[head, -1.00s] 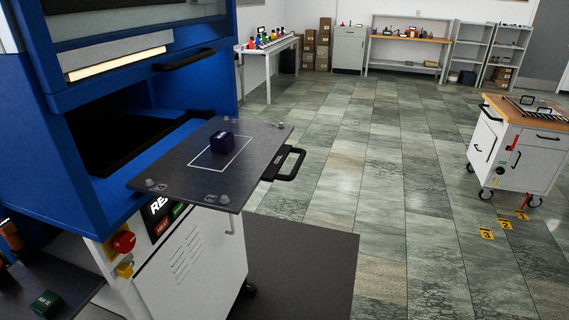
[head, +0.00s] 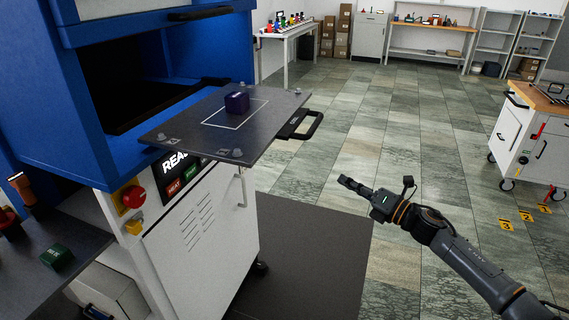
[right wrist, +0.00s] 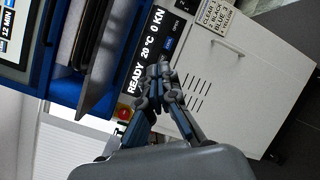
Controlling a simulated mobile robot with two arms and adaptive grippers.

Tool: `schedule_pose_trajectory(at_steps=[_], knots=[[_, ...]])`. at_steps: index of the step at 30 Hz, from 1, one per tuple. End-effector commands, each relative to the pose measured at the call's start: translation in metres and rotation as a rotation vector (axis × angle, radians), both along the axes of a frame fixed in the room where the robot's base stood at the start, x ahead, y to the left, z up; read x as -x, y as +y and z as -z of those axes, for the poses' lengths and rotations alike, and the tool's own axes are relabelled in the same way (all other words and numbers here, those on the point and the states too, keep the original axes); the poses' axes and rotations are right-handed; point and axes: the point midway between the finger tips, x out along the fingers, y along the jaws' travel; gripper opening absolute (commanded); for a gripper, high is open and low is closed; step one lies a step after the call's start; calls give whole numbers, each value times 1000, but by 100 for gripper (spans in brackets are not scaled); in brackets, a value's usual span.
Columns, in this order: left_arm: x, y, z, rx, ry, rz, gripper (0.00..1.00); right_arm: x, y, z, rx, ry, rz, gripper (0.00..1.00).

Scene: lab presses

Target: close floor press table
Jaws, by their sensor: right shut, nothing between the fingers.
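The floor press is a blue housing (head: 40,125) on a white cabinet (head: 215,225). Its dark flat table (head: 190,137) is slid out of the opening toward the right. A black handle (head: 312,127) is on the table's outer edge. My right gripper (head: 344,182) is shut and empty, apart from the handle, lower and to its right in the head view. In the right wrist view its closed fingers (right wrist: 159,72) show in front of the press cabinet. My left gripper is not seen.
A red stop button (head: 132,197) and a display panel (head: 180,165) are on the press front below the table. A side bench (head: 85,240) with a green block (head: 57,257) is at left. A wheeled cart (head: 510,140) stands at right. Open tiled floor lies between.

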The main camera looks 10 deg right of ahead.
Motion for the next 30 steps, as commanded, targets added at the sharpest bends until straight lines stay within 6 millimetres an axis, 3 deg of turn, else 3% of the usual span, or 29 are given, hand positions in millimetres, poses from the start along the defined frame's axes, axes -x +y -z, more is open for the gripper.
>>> schedule_pose_trajectory(at_steps=[1, 3, 7, 10, 14, 30], knots=[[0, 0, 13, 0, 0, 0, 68, 9, 15, -38, 155, -139, -87, 0], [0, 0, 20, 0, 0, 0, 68, 28, 35, -78, 339, -297, -187, 0], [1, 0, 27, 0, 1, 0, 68, 59, 60, -116, 572, -494, -308, 0], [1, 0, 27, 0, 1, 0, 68, 71, 68, -127, 655, -561, -349, 0], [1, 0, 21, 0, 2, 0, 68, 70, 77, -133, 676, -583, -360, 0], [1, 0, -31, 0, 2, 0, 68, 11, 163, -135, 668, -577, -358, 0]])
